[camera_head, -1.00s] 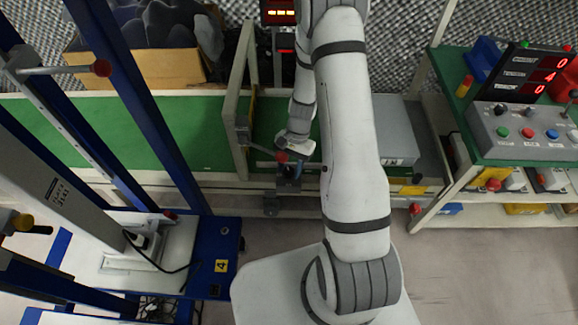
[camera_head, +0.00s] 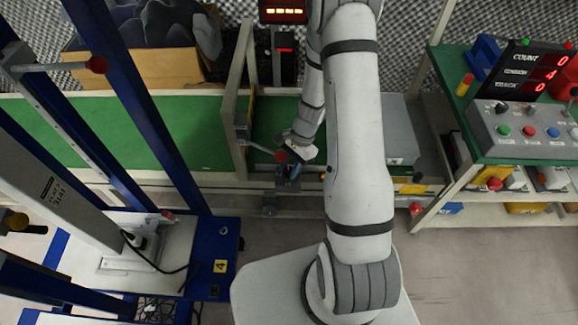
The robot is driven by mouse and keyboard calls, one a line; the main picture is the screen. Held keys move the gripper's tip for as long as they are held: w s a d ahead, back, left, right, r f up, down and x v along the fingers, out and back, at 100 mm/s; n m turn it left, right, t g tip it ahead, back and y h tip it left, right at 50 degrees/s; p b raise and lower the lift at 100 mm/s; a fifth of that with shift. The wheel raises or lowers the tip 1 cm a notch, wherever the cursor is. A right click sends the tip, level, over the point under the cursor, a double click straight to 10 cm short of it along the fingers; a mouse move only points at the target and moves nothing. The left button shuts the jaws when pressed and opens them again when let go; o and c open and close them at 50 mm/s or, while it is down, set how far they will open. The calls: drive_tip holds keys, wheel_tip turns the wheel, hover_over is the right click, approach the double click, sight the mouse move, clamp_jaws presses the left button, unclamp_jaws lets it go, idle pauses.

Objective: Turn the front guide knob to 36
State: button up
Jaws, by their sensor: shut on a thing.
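My gripper (camera_head: 288,176) is at the front edge of the green conveyor, small in view below my wrist. It is shut on what appears to be the front guide knob, at the front rail. The knob itself is mostly hidden by the jaws and I cannot read its setting. A lever with a red ball (camera_head: 281,156) is just beside the jaws. A small display with lit orange digits (camera_head: 285,11) stands at the top edge; its digits are too small to read.
The green conveyor belt (camera_head: 190,130) runs across behind the rail. A pale upright frame (camera_head: 238,105) stands left of my gripper. A blue-framed machine (camera_head: 215,245) is at the left. A control box (camera_head: 525,130) on a green-topped bench is at the right.

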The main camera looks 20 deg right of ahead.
drive_tip(key=shift+w, duration=0.1)
drive_tip(key=o, duration=1)
drive_tip(key=shift+c, duration=0.2)
drive_tip(key=p+v, duration=0.2)
drive_tip(key=v, duration=0.5)
drive_tip(key=shift+r, duration=0.4)
drive_tip(key=shift+d, duration=0.1)
